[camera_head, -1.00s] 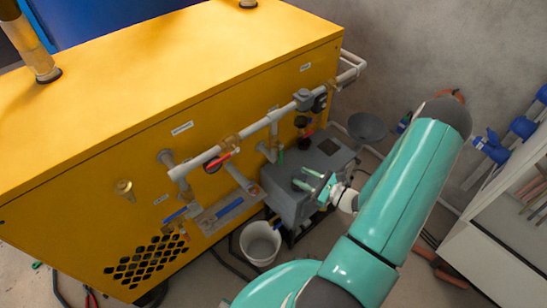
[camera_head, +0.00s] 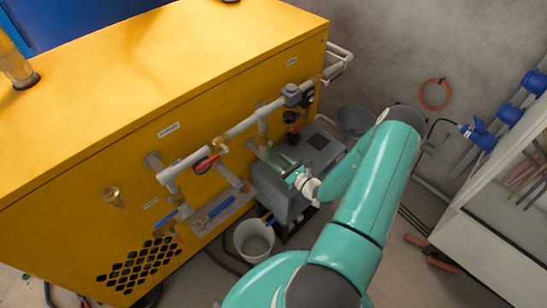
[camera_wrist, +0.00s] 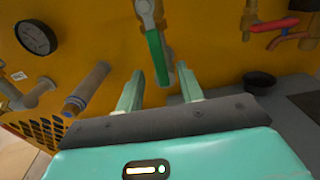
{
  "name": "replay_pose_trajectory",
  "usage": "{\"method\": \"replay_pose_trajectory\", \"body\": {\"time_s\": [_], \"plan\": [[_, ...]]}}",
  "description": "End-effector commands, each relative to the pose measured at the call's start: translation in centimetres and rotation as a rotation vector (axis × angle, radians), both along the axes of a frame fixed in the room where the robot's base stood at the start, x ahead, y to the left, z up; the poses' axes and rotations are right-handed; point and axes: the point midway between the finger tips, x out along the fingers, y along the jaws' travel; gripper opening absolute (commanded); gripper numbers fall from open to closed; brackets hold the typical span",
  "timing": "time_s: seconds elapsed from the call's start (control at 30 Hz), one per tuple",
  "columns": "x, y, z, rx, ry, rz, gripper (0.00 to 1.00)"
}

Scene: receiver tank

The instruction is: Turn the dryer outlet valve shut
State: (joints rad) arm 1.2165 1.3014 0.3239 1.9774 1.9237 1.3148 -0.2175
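A yellow cabinet (camera_head: 130,190) carries several valves on its pipework. One valve with a red handle (camera_head: 207,163) sits on the grey pipe (camera_head: 235,133); a red handle (camera_wrist: 272,25) also shows at the upper right of the wrist view. A green lever handle (camera_wrist: 155,52) hangs down at the top centre of the wrist view. My gripper (camera_wrist: 160,74) is open, with its fingers below and either side of this lever, not closed on it. In the head view my gripper (camera_head: 287,167) is close to the cabinet face. The labels are too small to read.
Two blue handles (camera_head: 222,206) sit low on the cabinet. A grey box (camera_head: 318,150) stands under my gripper, with a white bucket (camera_head: 254,238) beside it. A round gauge (camera_wrist: 37,38) is at the left of the wrist view. A white cabinet (camera_head: 500,230) stands at the right.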

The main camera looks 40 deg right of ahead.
Motion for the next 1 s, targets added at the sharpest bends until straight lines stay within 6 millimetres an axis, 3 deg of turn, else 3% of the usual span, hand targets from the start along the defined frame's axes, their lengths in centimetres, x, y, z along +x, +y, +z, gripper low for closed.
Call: {"method": "replay_pose_trajectory", "body": {"time_s": [0.23,0.53,0.73,1.0], "plan": [[2.9,0.5,-0.1,0.001,0.001,0.002,0.37],[3.2,0.5,0.0,0.000,0.000,0.001,0.37],[3.1,0.5,0.0,0.000,0.000,0.001,0.00],[3.1,0.5,0.0,0.004,0.001,0.001,0.00]]}}
